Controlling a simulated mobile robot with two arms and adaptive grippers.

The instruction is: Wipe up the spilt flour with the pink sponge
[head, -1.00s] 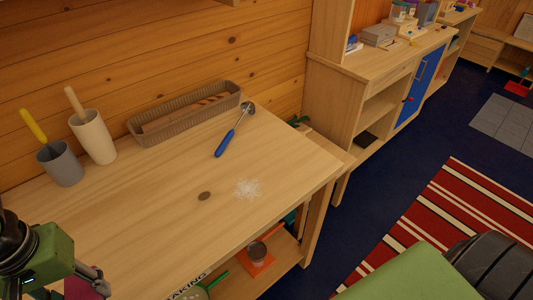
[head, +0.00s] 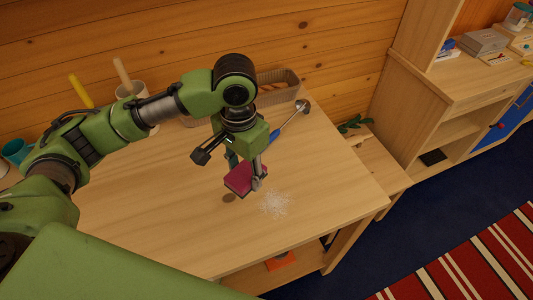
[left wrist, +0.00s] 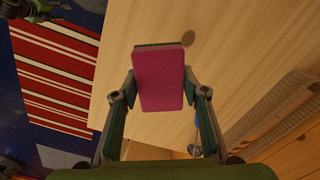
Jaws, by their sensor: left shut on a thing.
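The pink sponge (head: 238,179) is held by my left gripper (head: 246,172), which is shut on it. In the left wrist view the sponge (left wrist: 160,82) sits between the two fingers (left wrist: 161,92). The spilt flour (head: 274,204) is a white patch on the wooden table (head: 160,230), just right of and below the sponge in the head view. The sponge appears above the table and apart from the flour. The flour does not show in the left wrist view.
A blue-handled ladle (head: 290,122) lies behind the flour. A woven basket (head: 280,90) and a pale cup (head: 130,90) with a utensil stand along the wall, partly behind my arm. The table's front and right edges lie close to the flour; its front left is clear.

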